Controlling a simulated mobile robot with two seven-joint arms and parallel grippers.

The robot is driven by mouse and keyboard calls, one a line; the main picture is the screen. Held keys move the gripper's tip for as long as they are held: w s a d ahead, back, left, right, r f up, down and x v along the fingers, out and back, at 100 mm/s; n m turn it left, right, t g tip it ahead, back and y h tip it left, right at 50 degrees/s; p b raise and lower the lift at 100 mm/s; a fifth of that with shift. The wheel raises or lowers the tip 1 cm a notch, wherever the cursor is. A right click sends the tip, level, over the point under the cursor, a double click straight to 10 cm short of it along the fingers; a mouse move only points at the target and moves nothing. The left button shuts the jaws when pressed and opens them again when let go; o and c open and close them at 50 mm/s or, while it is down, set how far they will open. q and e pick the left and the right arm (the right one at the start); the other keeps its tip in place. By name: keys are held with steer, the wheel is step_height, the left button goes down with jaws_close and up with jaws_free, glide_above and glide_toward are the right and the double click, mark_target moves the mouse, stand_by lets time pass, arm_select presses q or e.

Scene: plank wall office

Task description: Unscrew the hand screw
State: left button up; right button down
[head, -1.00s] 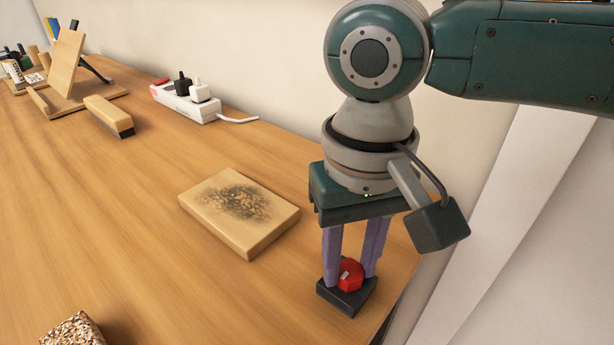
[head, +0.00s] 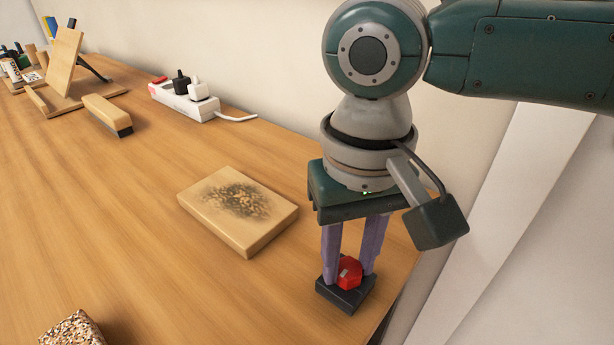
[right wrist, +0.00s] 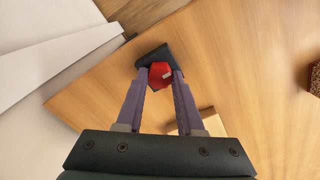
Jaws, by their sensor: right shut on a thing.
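The hand screw has a red knob (head: 349,272) on a dark block (head: 345,294) near the right edge of the wooden table. My right gripper (head: 347,272) points down over it, with its two purple fingers shut on the red knob from both sides. In the right wrist view the red knob (right wrist: 160,75) sits between the fingertips (right wrist: 160,78), with the dark block (right wrist: 153,57) beyond it. A small light mark shows on the knob. The thread under the knob is hidden. My left gripper is not in view.
A wooden board with a scorched patch (head: 238,211) lies just left of my right gripper. The table's right edge is close to the dark block.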

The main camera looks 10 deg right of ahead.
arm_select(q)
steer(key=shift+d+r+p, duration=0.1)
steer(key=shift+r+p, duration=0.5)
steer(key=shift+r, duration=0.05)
arm_select(e)
steer(key=shift+r+n, duration=0.15)
steer(key=shift+n, duration=0.95)
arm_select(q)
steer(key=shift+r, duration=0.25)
arm_select(e)
steer(key=shift+n, duration=1.4)
arm_select(q)
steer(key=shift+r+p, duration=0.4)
steer(key=shift+p, duration=0.25)
arm_select(e)
steer(key=shift+n, duration=1)
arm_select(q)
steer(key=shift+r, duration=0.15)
arm_select(e)
steer(key=n, duration=0.3)
arm_select(q)
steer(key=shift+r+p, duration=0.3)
steer(key=shift+p, duration=0.1)
arm_select(e)
steer(key=n, duration=0.3)
steer(key=shift+n, duration=1.1)
